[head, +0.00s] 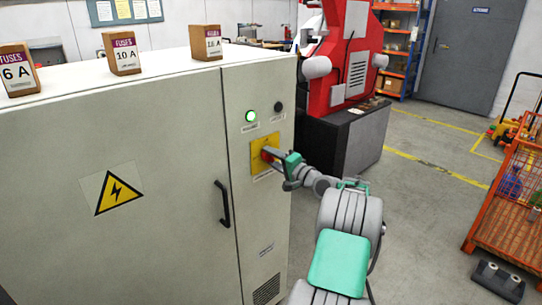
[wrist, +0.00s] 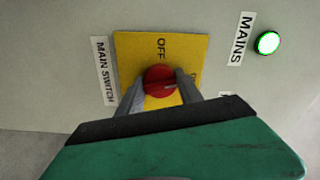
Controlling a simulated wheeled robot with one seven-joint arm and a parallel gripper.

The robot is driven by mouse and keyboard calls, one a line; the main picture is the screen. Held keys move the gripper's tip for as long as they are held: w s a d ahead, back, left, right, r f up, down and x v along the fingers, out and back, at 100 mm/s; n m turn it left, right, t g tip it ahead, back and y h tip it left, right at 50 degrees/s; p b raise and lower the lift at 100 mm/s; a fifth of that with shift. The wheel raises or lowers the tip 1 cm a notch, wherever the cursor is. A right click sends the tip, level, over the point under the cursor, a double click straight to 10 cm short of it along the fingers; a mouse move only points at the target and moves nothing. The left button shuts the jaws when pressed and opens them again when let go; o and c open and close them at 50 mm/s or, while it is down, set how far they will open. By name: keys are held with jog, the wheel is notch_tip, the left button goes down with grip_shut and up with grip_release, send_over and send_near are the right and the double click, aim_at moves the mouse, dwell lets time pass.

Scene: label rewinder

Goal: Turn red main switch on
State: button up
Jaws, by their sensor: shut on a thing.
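The red main switch is a round knob (wrist: 158,79) on a yellow plate (wrist: 128,45) beside a MAIN SWITCH label (wrist: 103,70). In the head view the yellow plate (head: 271,140) is on the narrow right panel of the grey cabinet, with the red knob (head: 266,156) partly covered by my gripper (head: 273,154). In the wrist view my gripper (wrist: 161,88) has one finger on each side of the knob and is shut on it. OFF shows on the plate above the knob; another marking at right is mostly hidden by a finger. A pale mark on the knob points roughly right.
The MAINS lamp (head: 250,116) glows green above the switch, with a black button (head: 278,107) beside it. A black door handle (head: 223,204) sticks out at lower left. Fuse boxes (head: 122,54) stand on the cabinet.

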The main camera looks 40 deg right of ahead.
jog(key=shift+m+p, duration=0.55)
jog(key=shift+m, duration=0.85)
jog(key=o, duration=1.4)
jog(key=shift+c, duration=0.2)
jog(key=s+b, duration=0.2)
jog(key=s, duration=0.5)
jog(key=shift+s+d, duration=0.15)
jog(key=shift+s, duration=0.25)
